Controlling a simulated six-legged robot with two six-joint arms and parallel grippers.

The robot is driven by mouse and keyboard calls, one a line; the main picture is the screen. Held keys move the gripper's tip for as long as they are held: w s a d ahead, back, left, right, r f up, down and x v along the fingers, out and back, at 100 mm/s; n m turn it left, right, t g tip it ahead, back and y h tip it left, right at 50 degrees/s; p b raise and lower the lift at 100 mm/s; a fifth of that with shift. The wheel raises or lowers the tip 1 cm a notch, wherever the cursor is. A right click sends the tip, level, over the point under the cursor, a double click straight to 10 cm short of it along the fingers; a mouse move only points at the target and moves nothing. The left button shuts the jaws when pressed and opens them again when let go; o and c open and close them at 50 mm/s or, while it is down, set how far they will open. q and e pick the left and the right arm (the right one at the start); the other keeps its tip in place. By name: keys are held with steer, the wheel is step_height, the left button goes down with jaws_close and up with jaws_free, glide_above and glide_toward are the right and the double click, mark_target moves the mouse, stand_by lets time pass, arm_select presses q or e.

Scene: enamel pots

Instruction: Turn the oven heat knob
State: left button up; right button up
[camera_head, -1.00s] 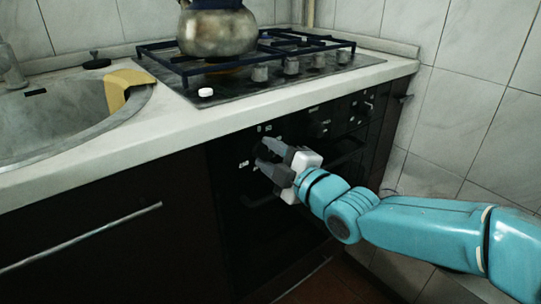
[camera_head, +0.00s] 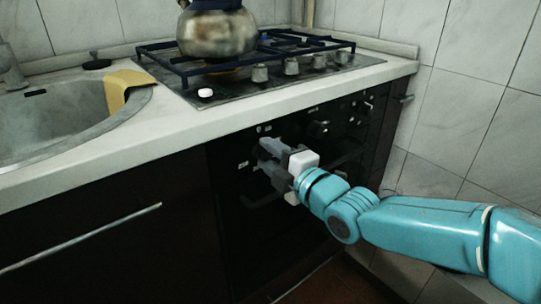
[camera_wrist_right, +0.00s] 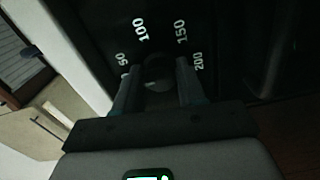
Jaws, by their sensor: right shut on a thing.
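The black oven front (camera_head: 290,215) is below the counter. The dark, round oven heat knob (camera_wrist_right: 158,70) shows in the right wrist view, with the white marks 50, 100, 150 and 200 around it. My right gripper (camera_head: 262,156) reaches the left part of the oven's control panel. In the wrist view its two grey fingers (camera_wrist_right: 156,68) are on either side of the knob, shut on it. In the head view the fingers mostly hide this knob. My left gripper is not in view.
Another oven knob (camera_head: 318,129) is to the right on the panel. Above are the gas hob (camera_head: 215,93) with a row of knobs and a worn kettle (camera_head: 217,34). A sink (camera_head: 60,120) with a yellow cloth (camera_head: 124,88) is at left. A tiled wall (camera_head: 460,110) bounds the right.

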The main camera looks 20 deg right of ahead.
steer(key=o, duration=1)
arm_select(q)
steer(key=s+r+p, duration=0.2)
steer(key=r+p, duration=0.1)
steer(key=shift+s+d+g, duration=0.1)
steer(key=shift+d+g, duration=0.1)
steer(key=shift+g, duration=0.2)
arm_select(e)
steer(key=v, duration=1.6)
steer(key=shift+s, duration=0.2)
